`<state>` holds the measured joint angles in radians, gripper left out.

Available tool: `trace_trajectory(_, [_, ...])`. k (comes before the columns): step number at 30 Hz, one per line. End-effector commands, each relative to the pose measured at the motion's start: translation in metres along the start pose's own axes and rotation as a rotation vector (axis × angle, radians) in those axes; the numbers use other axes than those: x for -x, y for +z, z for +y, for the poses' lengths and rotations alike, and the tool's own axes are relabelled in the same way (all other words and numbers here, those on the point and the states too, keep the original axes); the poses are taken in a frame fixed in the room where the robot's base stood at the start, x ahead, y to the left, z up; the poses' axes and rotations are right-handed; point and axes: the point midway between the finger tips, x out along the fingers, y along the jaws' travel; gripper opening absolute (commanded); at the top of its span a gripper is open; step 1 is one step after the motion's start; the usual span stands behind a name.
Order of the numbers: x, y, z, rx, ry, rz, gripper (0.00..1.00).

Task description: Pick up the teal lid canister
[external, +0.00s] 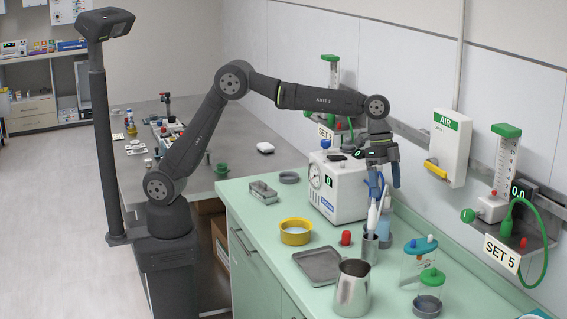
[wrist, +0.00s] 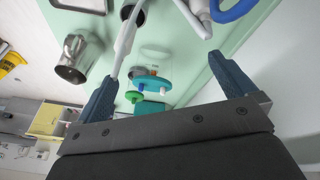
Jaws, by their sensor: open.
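The teal lid canister (external: 417,269) stands upright on the green counter, right of my gripper and lower. It has a clear body and a flat teal lid with a blue and a white knob or port. In the wrist view its teal lid (wrist: 153,86) shows between my fingers, apart from them and farther off. My gripper (external: 385,182) is open and empty, above the counter by the white machine; it also shows in the wrist view (wrist: 162,68). The canister's lower body is partly hidden by a green-lidded canister (external: 430,289).
A metal cup (external: 370,248) with upright white tools stands below my gripper; one tool appears close to a finger in the wrist view. A steel jug (external: 352,288), grey tray (external: 317,265) and yellow dish (external: 296,232) are left. The wall rail carries a flowmeter (external: 507,160).

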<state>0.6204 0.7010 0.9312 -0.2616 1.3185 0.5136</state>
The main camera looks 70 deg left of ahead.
Motion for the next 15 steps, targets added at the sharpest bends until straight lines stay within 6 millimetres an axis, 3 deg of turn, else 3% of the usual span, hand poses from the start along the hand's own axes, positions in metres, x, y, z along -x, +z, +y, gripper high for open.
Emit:
trace_trajectory(1, [-0.02,-0.025,0.008,-0.093,0.024,0.04,1.0])
trace_trajectory(3, [-0.039,-0.052,0.017,-0.208,0.044,0.099,1.0])
trace_trajectory(6, [-0.059,-0.08,0.029,-0.333,0.06,0.165,1.0])
trace_trajectory(10, [-0.074,-0.102,0.039,-0.432,0.069,0.221,1.0])
trace_trajectory(15, [-0.086,-0.112,0.044,-0.474,0.07,0.244,1.0])
